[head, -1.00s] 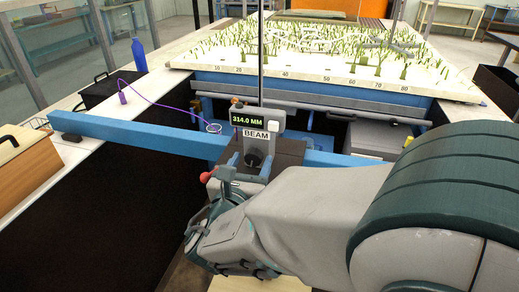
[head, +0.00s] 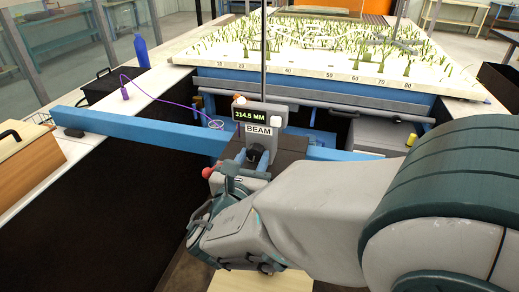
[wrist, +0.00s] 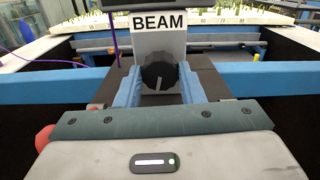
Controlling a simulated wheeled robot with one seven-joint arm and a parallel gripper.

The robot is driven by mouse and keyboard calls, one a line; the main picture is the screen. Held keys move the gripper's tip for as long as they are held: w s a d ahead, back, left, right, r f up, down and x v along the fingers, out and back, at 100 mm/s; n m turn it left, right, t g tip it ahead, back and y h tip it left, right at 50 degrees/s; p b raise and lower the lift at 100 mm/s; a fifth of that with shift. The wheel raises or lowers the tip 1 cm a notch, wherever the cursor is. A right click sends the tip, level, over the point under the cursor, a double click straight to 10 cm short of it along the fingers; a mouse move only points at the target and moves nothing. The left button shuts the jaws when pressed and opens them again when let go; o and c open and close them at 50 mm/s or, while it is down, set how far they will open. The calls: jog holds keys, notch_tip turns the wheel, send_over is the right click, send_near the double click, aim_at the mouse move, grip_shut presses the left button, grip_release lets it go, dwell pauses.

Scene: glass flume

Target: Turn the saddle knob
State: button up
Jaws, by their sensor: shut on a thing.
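The saddle knob (wrist: 159,74) is a dark, ribbed knob with a pale pointer line, on the front of the saddle under the BEAM label (wrist: 159,22). In the wrist view the two blue fingers of my gripper (wrist: 159,88) stand on either side of it, shut on the knob. In the head view the knob (head: 256,154) shows just beyond my gripper (head: 247,170). The saddle (head: 288,150) sits on the blue beam (head: 140,130). Its display (head: 250,116) reads 314.5 MM.
A red ball-ended lever (head: 208,172) is close to the left of my gripper. A purple cable (head: 170,85) runs from the left bench to a loop by the beam. The planted flume bed (head: 330,50) lies behind. A wooden box (head: 25,165) stands at the left.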

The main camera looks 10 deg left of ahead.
jog(key=o, duration=1)
jog(key=shift+s, duration=0.1)
jog(key=s+a, duration=0.1)
jog(key=s, duration=1.2)
jog(key=shift+s+b, duration=0.3)
jog(key=shift+b, duration=0.15)
jog(key=shift+a, duration=0.1)
